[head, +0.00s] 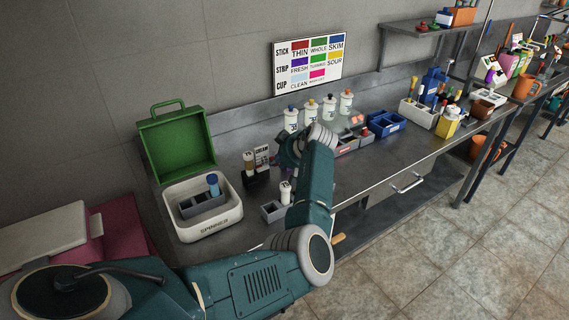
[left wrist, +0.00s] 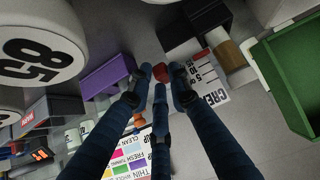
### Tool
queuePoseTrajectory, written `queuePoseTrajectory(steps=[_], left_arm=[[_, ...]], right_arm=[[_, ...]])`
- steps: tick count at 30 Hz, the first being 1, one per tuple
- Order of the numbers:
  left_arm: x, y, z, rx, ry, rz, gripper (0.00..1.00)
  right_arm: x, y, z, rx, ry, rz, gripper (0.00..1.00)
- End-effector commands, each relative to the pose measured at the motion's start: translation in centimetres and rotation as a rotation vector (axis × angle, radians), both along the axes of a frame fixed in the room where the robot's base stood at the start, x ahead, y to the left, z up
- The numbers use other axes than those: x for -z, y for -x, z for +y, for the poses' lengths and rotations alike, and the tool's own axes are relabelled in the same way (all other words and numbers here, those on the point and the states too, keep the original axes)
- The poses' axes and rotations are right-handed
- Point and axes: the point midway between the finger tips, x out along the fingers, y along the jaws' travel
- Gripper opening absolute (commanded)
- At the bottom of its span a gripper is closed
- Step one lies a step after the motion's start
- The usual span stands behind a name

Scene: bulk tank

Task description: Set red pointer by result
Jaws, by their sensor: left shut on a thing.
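My left gripper (left wrist: 160,84) is shut on a small red piece that looks like the red pointer (left wrist: 160,71), held between the fingertips. A white card with a printed scale, the cream card (left wrist: 208,78), stands right beside the fingertips. In the head view the cream card (head: 262,155) stands behind a dark holder with a vial (head: 250,164). My left gripper (head: 287,152) shows there only in part, just right of the card, with its fingertips hard to make out. The colour result chart (head: 308,60) hangs on the wall. My right gripper is not in view.
A white spinner box (head: 208,229) and an open green case (head: 178,143) stand left on the steel bench. Several lidded bottles (head: 310,111) line the back. A small grey holder with a white bottle (head: 285,192) is near the front edge.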

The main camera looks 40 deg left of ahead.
Motion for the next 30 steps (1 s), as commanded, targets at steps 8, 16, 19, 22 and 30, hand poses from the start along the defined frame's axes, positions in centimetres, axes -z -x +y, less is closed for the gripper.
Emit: queuePoseTrajectory(steps=[8,16,19,22,30], left_arm=[[0.2,0.3,0.1,-0.006,0.003,0.007,0.34],[-0.1,0.2,-0.2,-0.004,0.003,0.003,0.34],[-0.8,0.4,-0.9,-0.003,0.003,0.001,0.34],[-1.9,0.9,-2.0,-0.003,0.004,0.002,0.34],[-4.6,2.0,-4.4,-0.005,0.004,0.006,0.34]], right_arm=[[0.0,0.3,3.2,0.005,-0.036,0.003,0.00],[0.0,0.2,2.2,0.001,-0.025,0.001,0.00],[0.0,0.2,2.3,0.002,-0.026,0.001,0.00],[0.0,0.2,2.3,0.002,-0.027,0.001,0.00],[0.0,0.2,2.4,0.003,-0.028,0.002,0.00]])
